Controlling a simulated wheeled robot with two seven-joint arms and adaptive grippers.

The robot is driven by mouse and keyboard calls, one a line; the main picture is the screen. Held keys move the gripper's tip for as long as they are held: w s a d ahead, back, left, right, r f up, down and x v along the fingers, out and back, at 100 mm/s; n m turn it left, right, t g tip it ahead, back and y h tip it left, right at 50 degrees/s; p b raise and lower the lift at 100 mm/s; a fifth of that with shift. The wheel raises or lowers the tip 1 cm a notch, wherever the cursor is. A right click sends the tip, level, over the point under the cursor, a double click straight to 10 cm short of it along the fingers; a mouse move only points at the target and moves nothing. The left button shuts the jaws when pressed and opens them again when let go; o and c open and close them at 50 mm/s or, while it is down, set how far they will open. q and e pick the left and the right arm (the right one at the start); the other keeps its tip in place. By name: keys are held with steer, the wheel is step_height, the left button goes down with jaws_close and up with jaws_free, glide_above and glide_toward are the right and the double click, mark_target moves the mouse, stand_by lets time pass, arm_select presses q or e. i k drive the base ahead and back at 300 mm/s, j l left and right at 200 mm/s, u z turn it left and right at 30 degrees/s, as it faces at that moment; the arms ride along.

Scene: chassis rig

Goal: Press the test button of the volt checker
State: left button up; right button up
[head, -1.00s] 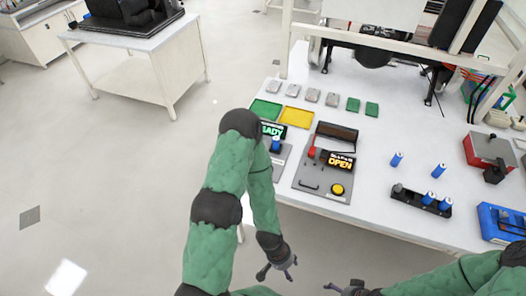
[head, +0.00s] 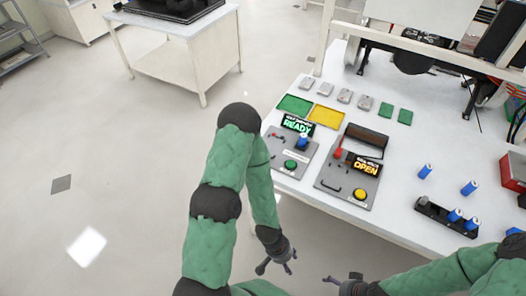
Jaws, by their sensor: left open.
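The volt checker (head: 283,163) appears to be the grey panel at the left of the bench's near side, with a lit green "READY" display (head: 298,125). The small text above that word is hard to read. A green round button (head: 291,165) is on its near part, and a blue cell (head: 303,142) stands upright on it. My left gripper (head: 277,267) is open and empty, below and in front of the bench edge in the picture, apart from the button. My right gripper (head: 338,284) is at the bottom edge, partly cut off; its jaws are unclear.
A second grey panel (head: 335,188) with an "OPEN" display and yellow button (head: 360,194) is just right. Green (head: 295,105) and yellow trays (head: 327,117) lie behind. Blue cells and a black holder (head: 432,210) are further right. Open floor is left.

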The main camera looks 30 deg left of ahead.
mark_target(290, 164)
steer(key=u, duration=0.9)
